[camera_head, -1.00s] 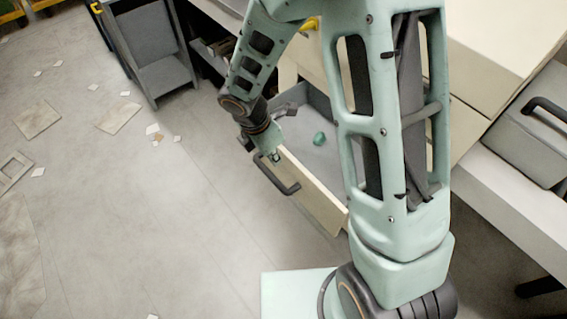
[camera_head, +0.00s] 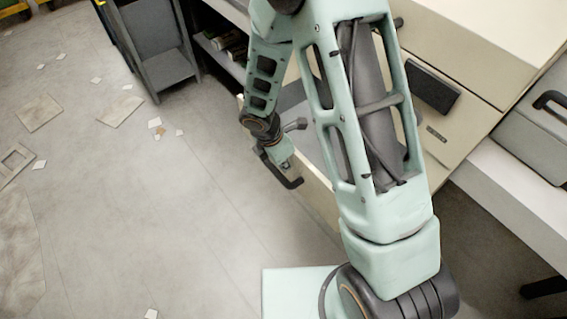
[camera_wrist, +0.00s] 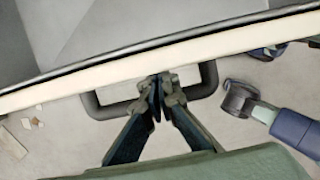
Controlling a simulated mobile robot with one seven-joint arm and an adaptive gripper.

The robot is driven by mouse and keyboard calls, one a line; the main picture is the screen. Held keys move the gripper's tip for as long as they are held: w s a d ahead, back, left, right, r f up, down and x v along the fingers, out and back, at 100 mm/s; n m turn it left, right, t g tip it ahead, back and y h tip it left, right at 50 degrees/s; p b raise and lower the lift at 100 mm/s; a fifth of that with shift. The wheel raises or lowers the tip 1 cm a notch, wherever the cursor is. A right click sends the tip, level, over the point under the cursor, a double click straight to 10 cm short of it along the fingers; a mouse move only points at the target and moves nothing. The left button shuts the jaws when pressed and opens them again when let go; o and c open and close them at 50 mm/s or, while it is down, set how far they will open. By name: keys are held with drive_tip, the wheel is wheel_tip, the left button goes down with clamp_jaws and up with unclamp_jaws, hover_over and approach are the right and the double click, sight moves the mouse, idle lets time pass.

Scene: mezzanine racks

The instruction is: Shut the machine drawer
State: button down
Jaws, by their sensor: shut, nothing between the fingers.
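The machine drawer stands open, pulled out from the cream machine (camera_head: 470,50). Its cream front panel (camera_head: 319,196) carries a dark bar handle (camera_head: 290,181). My arm hides much of the drawer in the head view. My gripper (camera_head: 283,163) is at the front panel, close by the handle. In the wrist view, my gripper (camera_wrist: 160,86) is shut and empty, its fingertips at the panel's edge (camera_wrist: 225,45) between the two ends of the handle (camera_wrist: 95,107). Whether the fingertips touch the panel is unclear. The grey drawer inside (camera_wrist: 120,25) shows beyond the panel.
A grey cabinet (camera_head: 158,72) and a shelf with dark items (camera_head: 228,48) stand at the back. A grey case with a black handle (camera_head: 535,135) sits on a white bench at the right. The floor at left is open, with scattered tiles (camera_head: 120,111).

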drive_tip(key=w+d+p, duration=0.7)
drive_tip(key=w+d, duration=0.6)
drive_tip(key=d, duration=0.5)
